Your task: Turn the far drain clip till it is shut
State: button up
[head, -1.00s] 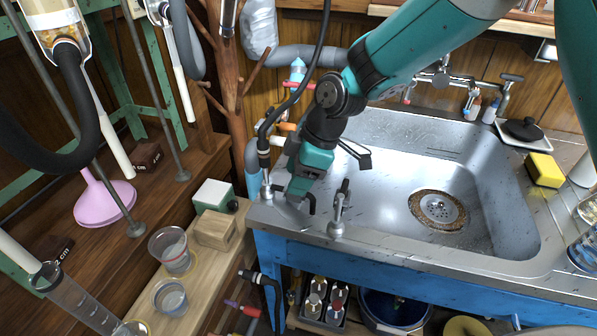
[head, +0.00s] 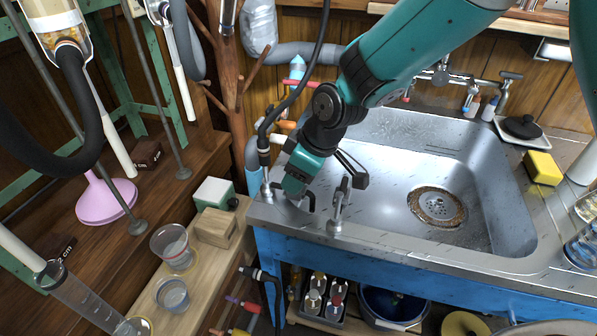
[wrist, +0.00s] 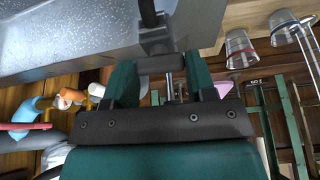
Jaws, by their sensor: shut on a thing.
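My gripper (head: 297,188) points down at the front left corner of the steel sink (head: 400,254). In the wrist view, its two green fingers (wrist: 160,72) are closed on a dark grey bar, which looks like the handle of the far drain clip (wrist: 160,62). A dark bracket and post stand just beyond the bar. In the head view the gripper covers most of this clip; only a small black hook shows beside the fingertips. I cannot tell how far the clip is turned. A second chrome fitting (head: 337,214) stands on the rim to the right.
A black hose on a chrome fitting (head: 266,190) stands close left of my gripper. A wooden block (head: 215,228), a white-topped box (head: 214,193) and beakers (head: 173,248) are on the left shelf. The sink bowl is empty around its drain (head: 438,206).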

jog(key=o, duration=0.7)
jog(key=shift+c, duration=0.2)
jog(key=p+v, duration=0.2)
jog(key=v, duration=1.5)
jog(key=shift+r, duration=0.2)
jog(key=shift+s, duration=0.15)
jog(key=s+d+r+m+g, duration=0.1)
jog(key=s+d+m, duration=0.2)
jog(key=s, duration=0.7)
jog(key=s+d+m+g, duration=0.1)
jog(key=s+d+m, duration=0.25)
jog(key=s, duration=0.65)
notch_tip(320, 180, up, 14)
jog(key=p, duration=1.3)
jog(key=shift+w, duration=0.25)
